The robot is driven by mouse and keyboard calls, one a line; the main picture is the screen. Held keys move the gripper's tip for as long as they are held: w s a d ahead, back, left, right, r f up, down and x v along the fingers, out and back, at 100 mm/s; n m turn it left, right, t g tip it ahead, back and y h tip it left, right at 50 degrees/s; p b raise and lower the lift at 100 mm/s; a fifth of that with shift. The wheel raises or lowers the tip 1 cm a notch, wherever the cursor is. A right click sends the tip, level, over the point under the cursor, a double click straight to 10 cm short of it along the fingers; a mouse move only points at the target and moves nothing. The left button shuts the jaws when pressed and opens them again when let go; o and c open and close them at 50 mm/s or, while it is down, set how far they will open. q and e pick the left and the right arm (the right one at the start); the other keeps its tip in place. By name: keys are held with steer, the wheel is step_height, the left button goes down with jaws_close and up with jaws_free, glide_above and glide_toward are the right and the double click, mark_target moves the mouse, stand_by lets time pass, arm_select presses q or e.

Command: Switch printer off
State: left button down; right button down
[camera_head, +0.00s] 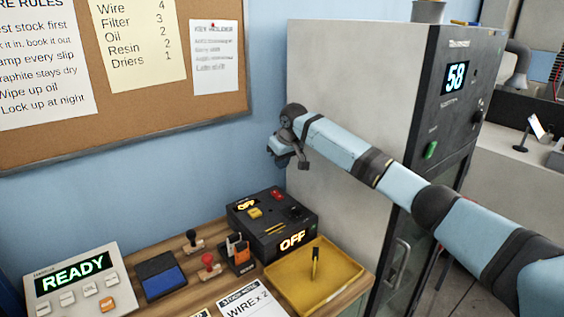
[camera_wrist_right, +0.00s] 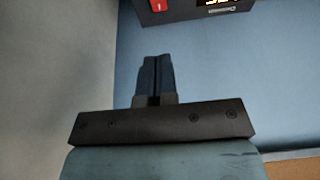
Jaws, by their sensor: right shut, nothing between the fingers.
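A black box (camera_head: 272,224), which I take to be the printer, stands on the wooden bench against the tall cabinet. Two lit displays on it read OFF. On its top are a red switch (camera_head: 277,195), a yellow button and a dark knob. Its edge also shows at the top of the right wrist view, with the red switch (camera_wrist_right: 158,5) and part of a lit display. My right gripper (camera_head: 287,160) is shut and empty, above and apart from the box, beside the cabinet's side. Its closed fingers (camera_wrist_right: 155,75) show in the wrist view. My left gripper is out of view.
The tall cabinet (camera_head: 352,100) reads 58 and has a green switch (camera_head: 430,150). A yellow tray (camera_head: 340,277) lies in front of the box. Stamps (camera_head: 208,264), a blue ink pad (camera_head: 163,283) and a READY console (camera_head: 75,275) stand left. A corkboard hangs above.

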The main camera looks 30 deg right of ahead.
mark_target(275, 192)
steer(key=x, duration=0.9)
steer(key=shift+s+f, duration=0.25)
steer(key=shift+f, duration=0.1)
steer(key=shift+w+f+p, duration=0.1)
steer(key=shift+f+p, duration=0.2)
steer(key=shift+f, duration=0.2)
steer(key=shift+r, duration=0.1)
steer(key=shift+w+g+p, duration=0.2)
steer(key=shift+g+p, duration=0.5)
steer(key=shift+p, duration=0.4)
steer(key=shift+w+a+f+g, duration=0.15)
steer(key=shift+f+g, duration=0.25)
steer(key=shift+g, duration=0.1)
steer(key=shift+f, duration=0.2)
